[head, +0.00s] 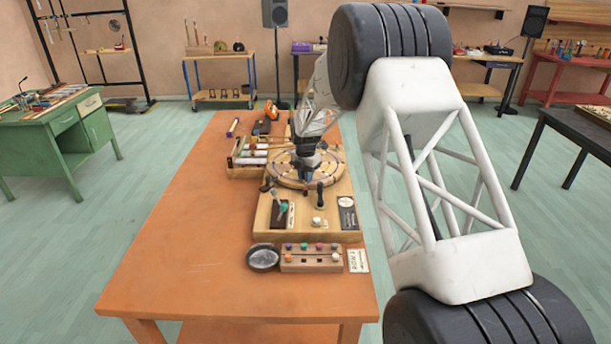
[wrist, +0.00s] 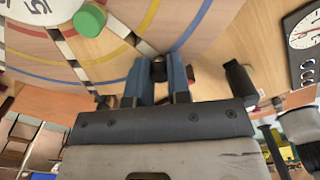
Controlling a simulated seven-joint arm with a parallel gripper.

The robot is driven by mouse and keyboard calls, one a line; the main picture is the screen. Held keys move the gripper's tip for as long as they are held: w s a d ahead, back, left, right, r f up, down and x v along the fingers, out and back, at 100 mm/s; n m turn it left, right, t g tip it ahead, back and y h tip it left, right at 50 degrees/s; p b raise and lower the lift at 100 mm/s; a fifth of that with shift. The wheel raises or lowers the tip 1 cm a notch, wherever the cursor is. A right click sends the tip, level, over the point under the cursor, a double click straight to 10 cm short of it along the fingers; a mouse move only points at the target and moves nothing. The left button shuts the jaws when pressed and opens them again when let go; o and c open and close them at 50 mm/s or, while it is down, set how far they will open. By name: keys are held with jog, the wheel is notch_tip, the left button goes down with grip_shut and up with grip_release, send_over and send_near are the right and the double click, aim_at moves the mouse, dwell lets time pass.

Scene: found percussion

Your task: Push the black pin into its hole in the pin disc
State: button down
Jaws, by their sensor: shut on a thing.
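The pin disc (head: 283,178) is a round wooden board with coloured rings on the larger wooden base. In the wrist view, its surface (wrist: 118,62) shows yellow, red and blue arcs, a white numbered centre (wrist: 28,10) and a green peg (wrist: 90,18). My gripper (wrist: 159,78) has its two blue fingers shut on the black pin (wrist: 158,70), a small dark piece between the fingertips. They are over the disc's outer part, near its rim. Whether the pin's lower end is in a hole is hidden. In the head view, my gripper (head: 309,168) covers part of the disc.
An upright black handle (head: 320,193) stands on the base near the disc; it shows close beside my fingers (wrist: 240,82). A dark dial box (wrist: 304,40) lies to the right. Rolls in a rack (head: 250,157) stand left of the disc. The orange table's left side is clear.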

dwell(0.3)
jog(key=c, duration=1)
grip_release()
jog(key=shift+r, duration=3.85)
